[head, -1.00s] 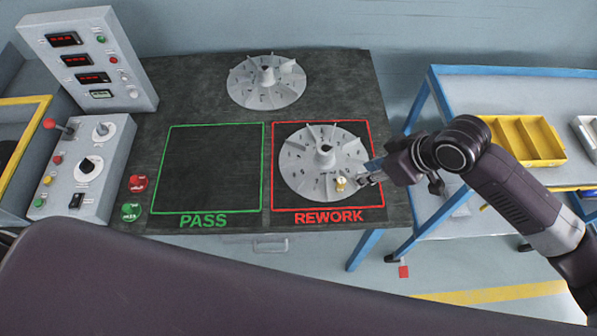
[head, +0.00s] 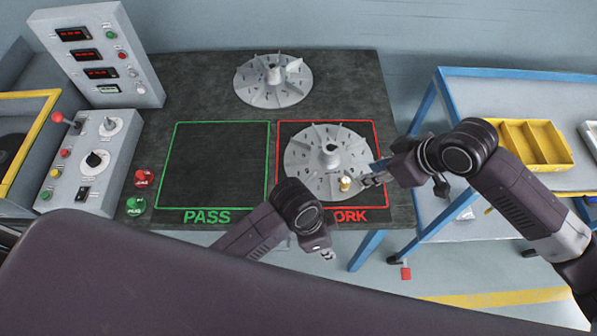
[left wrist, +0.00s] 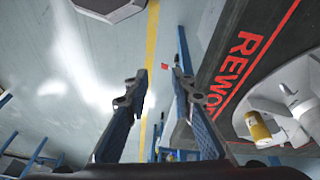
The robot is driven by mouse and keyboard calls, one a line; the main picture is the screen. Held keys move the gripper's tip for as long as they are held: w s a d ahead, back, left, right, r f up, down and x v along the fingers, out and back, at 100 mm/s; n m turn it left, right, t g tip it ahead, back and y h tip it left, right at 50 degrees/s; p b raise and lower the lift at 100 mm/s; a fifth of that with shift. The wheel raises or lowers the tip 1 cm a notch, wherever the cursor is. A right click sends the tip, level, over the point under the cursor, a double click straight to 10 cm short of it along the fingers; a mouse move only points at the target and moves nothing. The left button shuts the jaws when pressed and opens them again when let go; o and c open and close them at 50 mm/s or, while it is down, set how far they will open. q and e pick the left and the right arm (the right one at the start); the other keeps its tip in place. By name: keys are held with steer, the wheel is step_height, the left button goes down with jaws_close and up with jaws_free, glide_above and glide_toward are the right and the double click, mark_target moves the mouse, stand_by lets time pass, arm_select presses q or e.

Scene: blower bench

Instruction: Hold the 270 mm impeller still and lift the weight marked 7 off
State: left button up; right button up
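A grey finned impeller (head: 300,158) lies in the red REWORK square, its hub standing up in the middle. A small brass weight (head: 345,183) sits on its near right part; in the left wrist view the weight (left wrist: 257,127) shows at the right edge. I cannot read its marking. My right gripper (head: 372,180) is just right of the weight, at the impeller's rim; its finger gap is too small to judge. My left gripper (head: 326,254) is in front of the bench's near edge, apart from the impeller. Its fingers are open and empty in the left wrist view (left wrist: 159,85).
A second impeller (head: 272,82) lies at the back of the dark bench. The green PASS square (head: 215,165) is empty. Red and green buttons (head: 140,190) and control boxes stand left. A blue-framed table with a yellow bin (head: 530,145) stands right.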

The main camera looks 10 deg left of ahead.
mark_target(306, 181)
arm_select(q)
steer(key=w+a+r+n+t+y, duration=0.1)
steer(key=w+a+r+n+t, duration=0.1)
steer(key=w+a+r+n, duration=0.4)
steer(key=w+a+r+n+t, duration=0.15)
steer(key=w+a, duration=0.25)
steer(key=w, duration=0.4)
steer(key=x, duration=0.7)
steer(key=shift+a+f, duration=0.1)
steer(key=shift+a, duration=0.2)
steer(key=shift+c, duration=0.3)
jaws_close()
steer(key=shift+p, duration=0.5)
